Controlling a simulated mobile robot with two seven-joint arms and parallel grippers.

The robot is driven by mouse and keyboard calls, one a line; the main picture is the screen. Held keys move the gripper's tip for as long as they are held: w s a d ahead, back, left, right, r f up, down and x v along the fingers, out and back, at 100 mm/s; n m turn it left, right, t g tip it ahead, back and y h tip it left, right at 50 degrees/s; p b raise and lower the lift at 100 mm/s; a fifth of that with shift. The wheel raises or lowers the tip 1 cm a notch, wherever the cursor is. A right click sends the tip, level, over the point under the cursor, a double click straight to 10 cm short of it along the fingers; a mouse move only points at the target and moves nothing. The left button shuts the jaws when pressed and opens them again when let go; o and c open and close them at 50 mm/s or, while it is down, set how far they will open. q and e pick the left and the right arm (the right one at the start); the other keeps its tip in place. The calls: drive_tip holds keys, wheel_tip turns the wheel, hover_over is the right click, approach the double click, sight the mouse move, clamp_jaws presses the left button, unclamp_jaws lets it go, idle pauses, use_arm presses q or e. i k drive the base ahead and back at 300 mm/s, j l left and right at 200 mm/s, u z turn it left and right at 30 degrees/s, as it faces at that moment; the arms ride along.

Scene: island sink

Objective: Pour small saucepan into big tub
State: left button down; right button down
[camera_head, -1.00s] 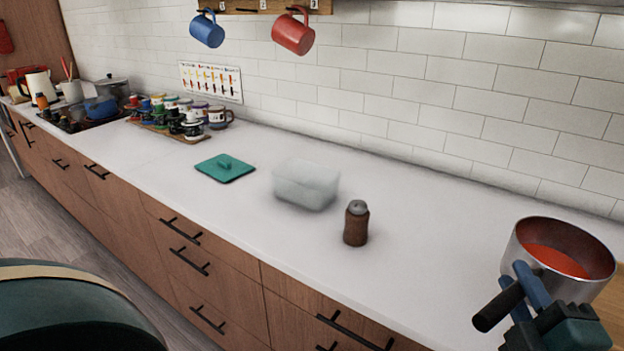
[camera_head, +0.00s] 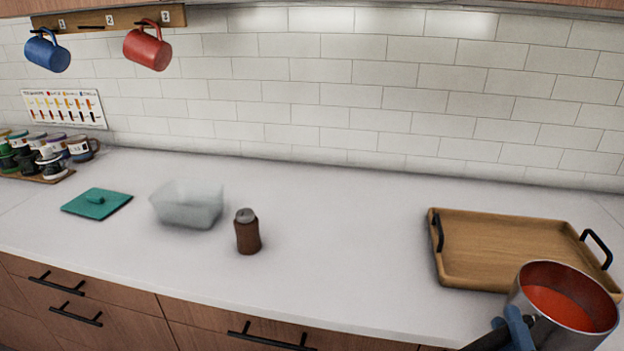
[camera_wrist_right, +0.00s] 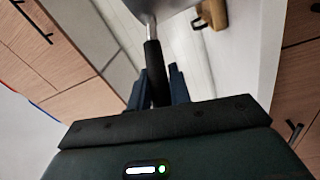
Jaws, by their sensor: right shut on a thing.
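The small saucepan (camera_head: 540,305) is at the lower right of the head view, upright, with red-orange liquid inside. My right gripper (camera_head: 517,328) is shut on its black handle, which also shows between the blue fingers in the right wrist view (camera_wrist_right: 153,75). The pan is held in front of the wooden tray's near right corner. The big tub (camera_head: 187,206), a clear frosted container, stands on the counter left of centre, far to the left of the pan. It looks empty. My left gripper is not in view.
A teal lid (camera_head: 97,204) lies left of the tub. A brown jar with a grey cap (camera_head: 247,232) stands right of it. A wooden tray (camera_head: 505,245) with black handles lies at the right. Mugs hang above. The counter between jar and tray is clear.

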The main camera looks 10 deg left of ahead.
sight(186, 203)
drive_tip(key=j+u, duration=0.2)
drive_tip(key=j, duration=1.2)
drive_tip(key=j+u, duration=0.2)
drive_tip(key=j, duration=1.2)
drive_tip(key=i+j, duration=0.5)
